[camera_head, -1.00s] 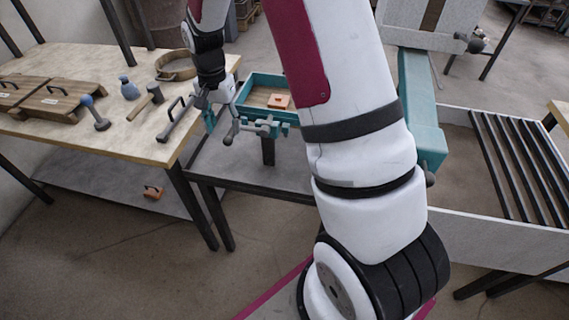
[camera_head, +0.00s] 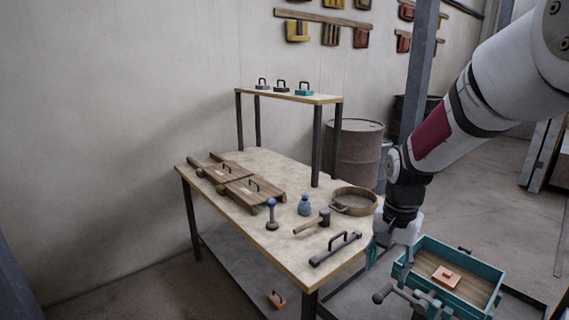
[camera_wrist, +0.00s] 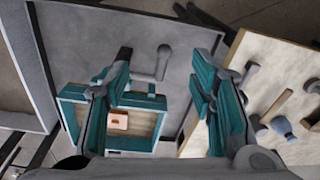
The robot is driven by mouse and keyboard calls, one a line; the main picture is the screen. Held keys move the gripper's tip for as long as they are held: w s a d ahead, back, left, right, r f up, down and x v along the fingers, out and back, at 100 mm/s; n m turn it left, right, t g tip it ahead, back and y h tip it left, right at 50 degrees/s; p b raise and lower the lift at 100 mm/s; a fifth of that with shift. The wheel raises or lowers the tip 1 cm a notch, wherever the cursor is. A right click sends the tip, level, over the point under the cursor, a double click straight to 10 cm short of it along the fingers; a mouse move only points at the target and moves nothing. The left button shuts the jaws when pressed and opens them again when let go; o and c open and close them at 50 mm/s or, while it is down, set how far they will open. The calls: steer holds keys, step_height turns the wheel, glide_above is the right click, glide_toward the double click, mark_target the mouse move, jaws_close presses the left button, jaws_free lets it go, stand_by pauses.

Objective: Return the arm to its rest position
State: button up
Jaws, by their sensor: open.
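My gripper (camera_head: 388,256) hangs at the right end of the wooden workbench, pointing down beside a teal tray. In the wrist view its two teal fingers (camera_wrist: 162,80) stand wide apart with nothing between them. My arm comes in from the upper right in the head view. The fingertips are partly hidden in the head view, so I cannot tell their exact gap to the tray there.
The teal tray (camera_head: 420,247) holds an orange block (camera_head: 446,277). The workbench (camera_head: 300,262) carries a hammer (camera_head: 313,222), a handled bar (camera_head: 335,249), a round wooden ring (camera_head: 338,207), a blue-grey bottle (camera_head: 305,206) and wooden boards (camera_head: 228,172). A raised shelf (camera_head: 318,99) stands behind.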

steer(key=s+a+r+n+t, duration=0.2)
steer(key=s+r+n, duration=0.2)
steer(key=s+r, duration=0.7)
steer(key=s+a+r+n+t, duration=0.1)
steer(key=s+n, duration=0.3)
steer(key=s, duration=1)
steer(key=shift+a+r, duration=0.5)
